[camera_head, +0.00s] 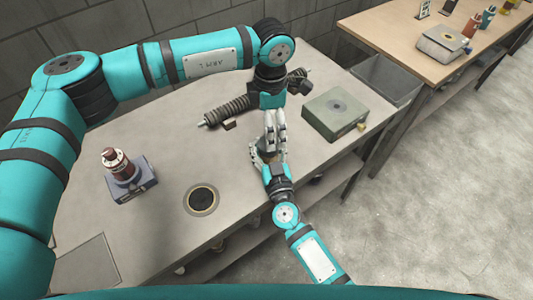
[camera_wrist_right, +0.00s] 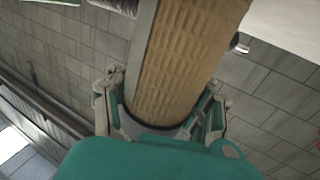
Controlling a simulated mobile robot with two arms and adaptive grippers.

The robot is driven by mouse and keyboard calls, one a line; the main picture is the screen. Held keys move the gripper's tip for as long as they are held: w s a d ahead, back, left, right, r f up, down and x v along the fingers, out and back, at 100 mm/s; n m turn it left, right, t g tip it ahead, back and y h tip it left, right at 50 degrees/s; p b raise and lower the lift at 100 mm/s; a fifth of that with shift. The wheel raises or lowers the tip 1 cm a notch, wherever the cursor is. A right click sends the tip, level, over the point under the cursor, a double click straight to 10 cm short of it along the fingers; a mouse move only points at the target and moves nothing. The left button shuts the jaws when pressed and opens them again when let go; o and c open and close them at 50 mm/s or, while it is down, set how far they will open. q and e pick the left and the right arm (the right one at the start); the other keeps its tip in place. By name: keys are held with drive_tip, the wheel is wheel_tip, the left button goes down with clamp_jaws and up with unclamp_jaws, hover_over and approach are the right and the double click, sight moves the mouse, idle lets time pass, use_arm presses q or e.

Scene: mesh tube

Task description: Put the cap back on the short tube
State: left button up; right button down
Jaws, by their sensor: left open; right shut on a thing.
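My right gripper (camera_head: 268,155) is at the bench's front edge, its fingers pointing away from me. It is shut on a tan tube with a raised mesh-like pattern (camera_wrist_right: 190,60), which fills the middle of the right wrist view. A grey band shows at the tube's near end by my palm; its far end is out of that view. My left gripper (camera_head: 275,130) comes down from above, open, its fingers close to the right gripper. In the head view the fingers mostly hide the tube. I cannot single out the cap or tell whether the left fingers touch anything.
On the bench (camera_head: 170,225) are a dark ribbed tube (camera_head: 230,110) behind the grippers, a red-brown fixture on a blue-grey block (camera_head: 133,188), a round black disc (camera_head: 201,200) and a grey-green box (camera_head: 335,115). A grey bin (camera_head: 390,75) stands right.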

use_arm(q)
wheel_tip(320, 180, up, 10)
drive_tip(key=shift+f, duration=0.25)
use_arm(e)
drive_tip(key=shift+c, duration=2.2)
unclamp_jaws()
drive_tip(key=v, duration=1.2)
